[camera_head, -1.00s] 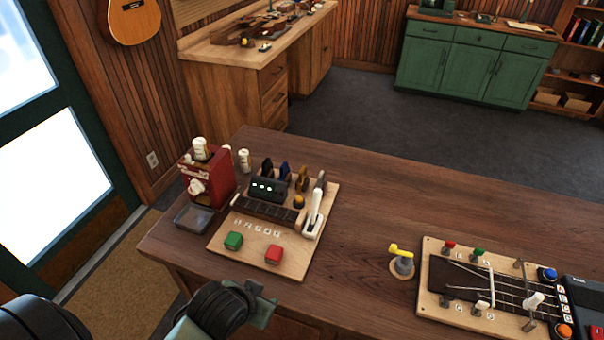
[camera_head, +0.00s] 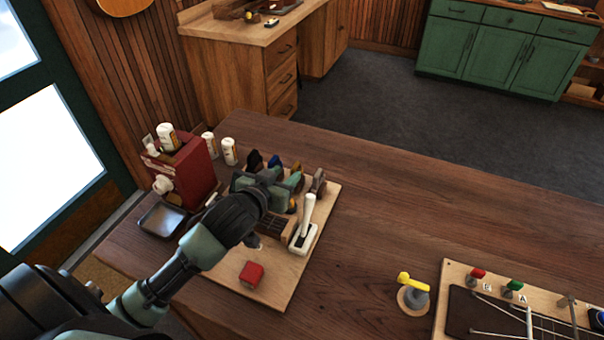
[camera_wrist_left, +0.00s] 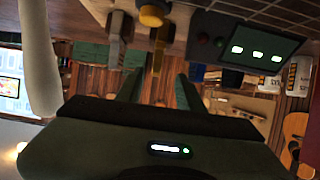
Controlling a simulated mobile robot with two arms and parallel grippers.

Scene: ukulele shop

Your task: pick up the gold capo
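The gold capo (camera_wrist_left: 157,58) shows in the left wrist view, between the two spread green fingers of my left gripper (camera_wrist_left: 158,92). In the head view only a small upper part of the gold capo (camera_head: 296,167) shows behind my gripper. My left gripper (camera_head: 283,181) reaches over the wooden capo board (camera_head: 279,275) with its fingers at the capo row. It is open, and I see no clear contact with the capo. A silver capo (camera_head: 318,182) stands just right of it. Dark and blue (camera_head: 274,162) capos stand to its left. My right gripper is not in view.
A white lever (camera_head: 305,222) stands close to the gripper's right, and a red button (camera_head: 251,274) is in front. A red box (camera_head: 189,172) with white bottles stands left. A yellow-topped device (camera_head: 413,290) is farther right. The table's middle is clear.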

